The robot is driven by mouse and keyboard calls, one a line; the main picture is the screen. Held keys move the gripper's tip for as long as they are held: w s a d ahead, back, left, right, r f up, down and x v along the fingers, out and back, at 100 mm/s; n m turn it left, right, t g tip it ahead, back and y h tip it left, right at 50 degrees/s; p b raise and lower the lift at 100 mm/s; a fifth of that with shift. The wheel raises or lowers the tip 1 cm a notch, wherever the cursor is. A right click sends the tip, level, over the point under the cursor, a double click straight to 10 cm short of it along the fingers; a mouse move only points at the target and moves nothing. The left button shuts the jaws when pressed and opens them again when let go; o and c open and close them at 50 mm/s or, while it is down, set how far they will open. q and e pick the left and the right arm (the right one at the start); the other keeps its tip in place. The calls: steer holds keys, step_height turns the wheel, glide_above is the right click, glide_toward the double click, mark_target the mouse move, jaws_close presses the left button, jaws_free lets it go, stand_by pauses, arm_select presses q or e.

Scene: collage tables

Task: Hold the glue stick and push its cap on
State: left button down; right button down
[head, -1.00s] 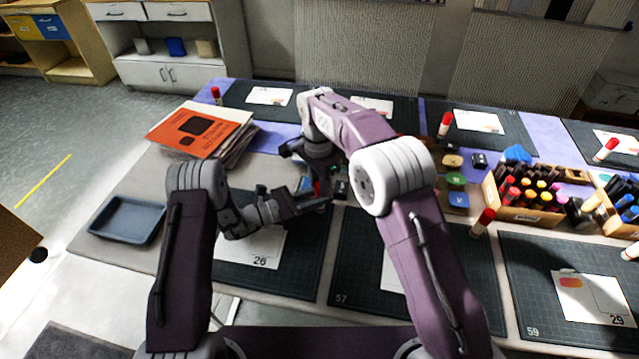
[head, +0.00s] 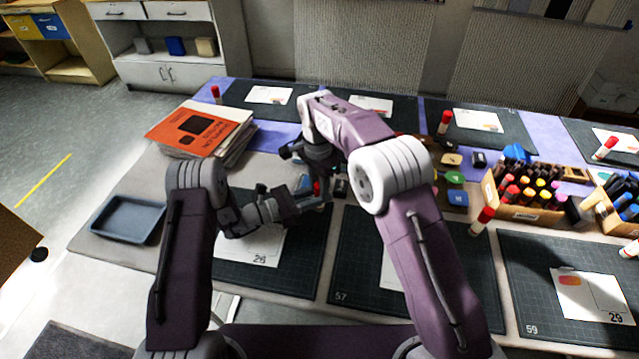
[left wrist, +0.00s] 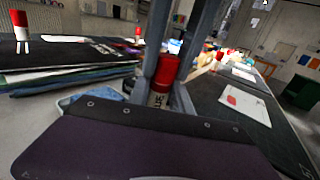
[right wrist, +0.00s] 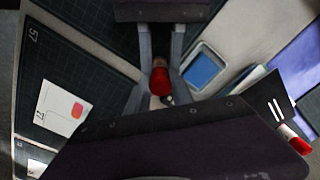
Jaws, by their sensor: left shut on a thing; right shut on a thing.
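The glue stick (left wrist: 158,98) is upright, with a pale lettered body. Its red cap (left wrist: 165,68) sits at its top end; I cannot tell whether it is fully seated. My left gripper (head: 316,199) comes in from the left and is shut on the glue stick body. My right gripper (head: 322,179) reaches down from above and is shut on the cap. In the right wrist view the red cap (right wrist: 160,82) shows between the right fingers. In the head view my arms hide most of the stick.
A stack of books (head: 202,135) and an empty blue-grey tray (head: 127,219) lie to the left. A wooden box of markers (head: 522,212) stands to the right. Other red-capped glue sticks (head: 482,221) stand around the table. Dark cutting mats (head: 350,270) with paper cards cover the front.

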arm_select(q)
steer(key=shift+s+d+r, duration=0.1)
steer(key=shift+s+r, duration=0.05)
arm_select(e)
steer(key=shift+s+f, duration=0.1)
steer(key=shift+f, duration=0.35)
steer(key=c, duration=1.5)
jaws_free()
steer(key=shift+o, duration=0.2)
arm_select(q)
steer(key=shift+w, duration=0.2)
arm_select(e)
step_height(320, 180, up, 4)
steer(key=shift+f, duration=0.1)
arm_select(q)
steer(key=shift+s, duration=0.1)
arm_select(e)
steer(key=shift+r, duration=0.3)
steer(key=shift+a, duration=0.1)
steer(key=c, duration=0.4)
